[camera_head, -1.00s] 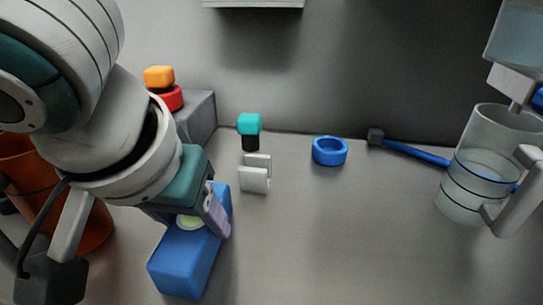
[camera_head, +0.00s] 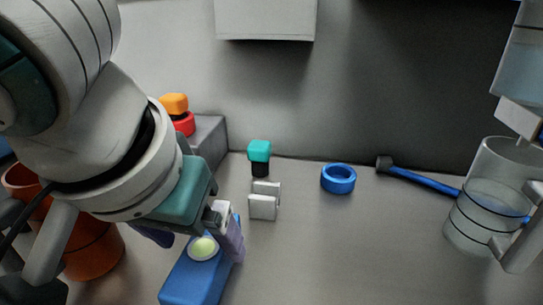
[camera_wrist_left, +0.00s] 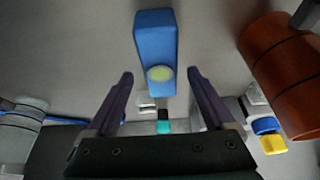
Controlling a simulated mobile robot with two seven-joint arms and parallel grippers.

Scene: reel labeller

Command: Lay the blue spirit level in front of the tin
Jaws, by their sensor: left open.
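The blue spirit level (camera_head: 190,281) is a long blue block with a pale yellow-green round vial. It lies on the grey surface at lower left, and the left wrist view shows it whole (camera_wrist_left: 154,38). My left gripper (camera_head: 200,236) is at its far end, near the vial. In the left wrist view its two fingers (camera_wrist_left: 161,77) are spread, with the vial end between the tips and gaps on both sides. An orange-brown round container (camera_head: 95,250), perhaps the tin, stands left of the level, partly behind my arm. It also shows in the left wrist view (camera_wrist_left: 285,75). My right gripper is not in view.
A white clip-like piece (camera_head: 263,206), a teal-topped black piece (camera_head: 260,152), a blue ring (camera_head: 338,179) and a blue-handled hammer (camera_head: 425,181) lie towards the back wall. A clear mug (camera_head: 475,225) stands at right. The middle surface is clear.

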